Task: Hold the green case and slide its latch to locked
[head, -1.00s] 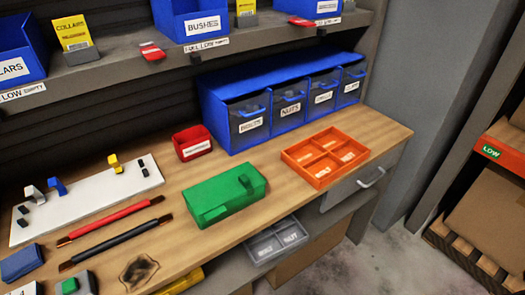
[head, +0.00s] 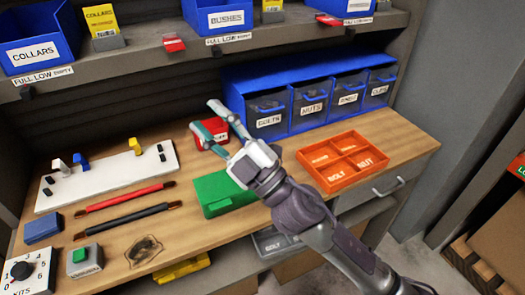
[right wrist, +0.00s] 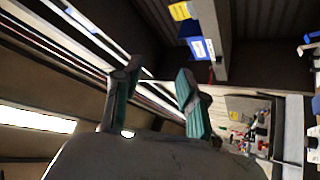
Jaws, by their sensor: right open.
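The green case (head: 213,194) lies on the wooden workbench in the head view. Its right part and its latch are hidden behind my right gripper. My right gripper (head: 205,118) is open and empty, with its two fingers apart. It is held above the bench, over the case, and its fingers point up and away toward the back of the bench. In the right wrist view the open fingers (right wrist: 155,85) have nothing between them. My left gripper is not in view.
An orange divided tray (head: 335,184) lies right of the case. Blue drawers (head: 235,90) and a red bin (head: 198,133) stand behind. Left are a white board (head: 62,196), a red bar (head: 125,198) and a black bar (head: 120,221). A shelf (head: 120,65) overhangs the back.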

